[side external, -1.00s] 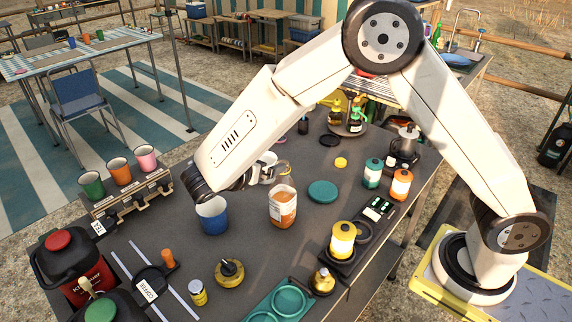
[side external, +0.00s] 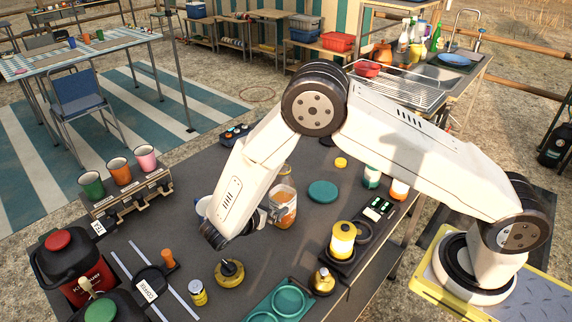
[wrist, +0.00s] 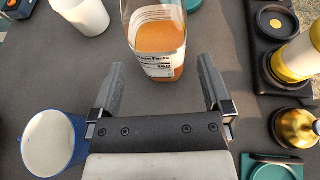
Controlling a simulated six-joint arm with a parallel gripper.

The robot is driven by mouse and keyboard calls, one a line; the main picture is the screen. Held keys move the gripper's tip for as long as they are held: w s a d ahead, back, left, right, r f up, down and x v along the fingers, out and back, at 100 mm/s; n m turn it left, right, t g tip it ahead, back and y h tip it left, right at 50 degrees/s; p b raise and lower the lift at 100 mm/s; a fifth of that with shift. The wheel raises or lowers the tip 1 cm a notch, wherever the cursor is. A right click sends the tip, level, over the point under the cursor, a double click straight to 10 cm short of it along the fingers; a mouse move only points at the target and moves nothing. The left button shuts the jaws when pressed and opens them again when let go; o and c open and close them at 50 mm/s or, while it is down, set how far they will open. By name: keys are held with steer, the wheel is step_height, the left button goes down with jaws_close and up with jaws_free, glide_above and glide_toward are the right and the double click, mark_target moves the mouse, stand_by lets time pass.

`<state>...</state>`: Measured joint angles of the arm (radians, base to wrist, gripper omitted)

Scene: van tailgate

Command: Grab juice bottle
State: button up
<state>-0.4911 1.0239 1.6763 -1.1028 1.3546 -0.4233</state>
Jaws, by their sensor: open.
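The juice bottle (side external: 284,208) is clear with orange contents and a white label, and it stands on the dark table. In the wrist view the bottle (wrist: 158,40) is at the top centre, just ahead of my gripper (wrist: 159,75). The two grey fingers are spread apart and nothing is between them. The bottle's base lies roughly level with the fingertips, slightly beyond them. In the side view my gripper (side external: 262,217) is low beside the bottle's left side, partly hidden by my wrist.
A blue cup (wrist: 54,142) stands left of my gripper, and a white cup (wrist: 80,14) stands beyond it. A yellow-banded container (wrist: 297,58) and a brass item (wrist: 293,127) are on the right. A teal disc (side external: 323,192) lies right of the bottle.

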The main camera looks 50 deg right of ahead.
mark_target(277, 190)
steer(key=shift+x, duration=3.5)
steer(key=shift+r, duration=0.1)
steer(key=c, duration=1.2)
steer(key=shift+r, duration=0.45)
steer(key=shift+r, duration=1.2)
steer(key=shift+s+a+r, duration=0.1)
steer(key=shift+s+r, duration=1.5)
steer(key=shift+s, duration=0.65)
steer(key=shift+s+r, duration=1.65)
steer(key=shift+s, duration=0.6)
steer(key=shift+s+a+r, duration=0.1)
steer(key=shift+s+r, duration=1.5)
steer(key=shift+s, duration=0.7)
